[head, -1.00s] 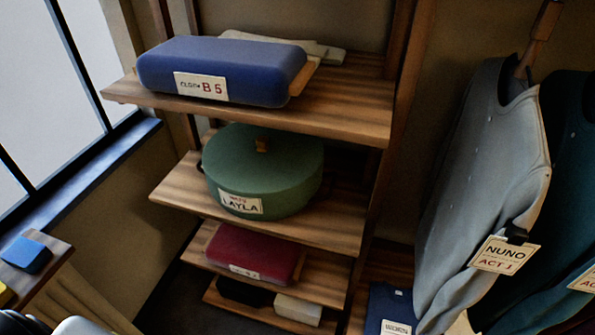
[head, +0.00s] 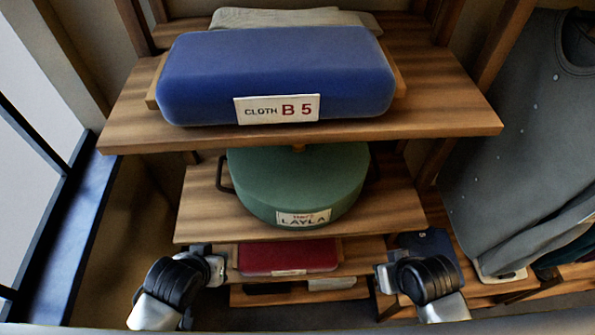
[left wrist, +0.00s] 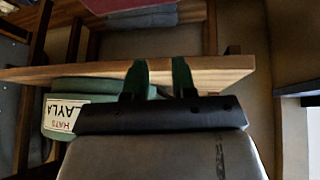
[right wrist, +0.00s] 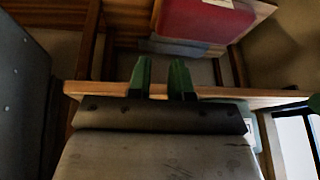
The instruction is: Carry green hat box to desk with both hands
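The green hat box (head: 297,185) is round with a lid, a side handle at its left and a white label reading LAYLA. It sits on the second shelf board (head: 205,215), under the top shelf, which hides part of its lid. Its labelled side also shows in the left wrist view (left wrist: 60,122). My left gripper (head: 215,262) is in front of and below the box, to its left, with its green fingers apart and empty (left wrist: 162,75). My right gripper (head: 385,275) is below and to the right, fingers apart and empty (right wrist: 161,75). Neither touches the box. The desk is not clearly in view.
A blue cloth box (head: 277,75) labelled B 5 sits on the top shelf (head: 140,120), close above the hat box. A red box (head: 288,256) lies on the shelf below. A window (head: 35,110) is at left; grey clothing (head: 525,150) hangs at right.

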